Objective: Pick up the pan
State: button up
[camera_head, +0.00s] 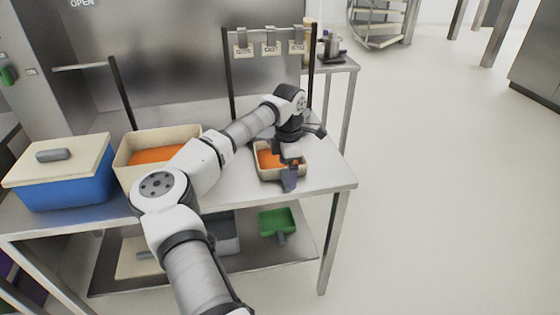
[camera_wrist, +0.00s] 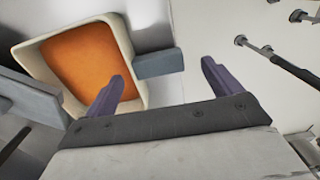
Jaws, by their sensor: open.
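The small cream pan (camera_head: 270,177) with an orange inside stands near the right end of the steel table. In the wrist view the pan (camera_wrist: 123,42) fills the upper left, and its short grey handle (camera_wrist: 158,63) sticks out to the right. My gripper (camera_head: 290,184) is low at the pan's front right side and hides part of it in the head view. In the wrist view the two purple fingers of my gripper (camera_wrist: 163,72) are spread, with the handle showing between and just beyond their tips. Nothing is held; I cannot tell whether a finger touches the pan.
A larger cream bin (camera_head: 125,158) with orange inside and a blue bin (camera_head: 65,187) with a cream lid stand to the left. A green pan (camera_head: 277,222) lies on the lower shelf. A black rack (camera_head: 230,75) stands behind. The floor to the right is open.

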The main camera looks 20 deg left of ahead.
aim_at(287, 176)
jog(key=shift+w+a+f+p, duration=0.15)
jog(key=shift+f+p, duration=0.35)
jog(key=shift+f, duration=1.45)
jog(key=c, duration=1.1)
jog(key=shift+w+r, duration=0.1)
jog(key=shift+r, duration=0.05)
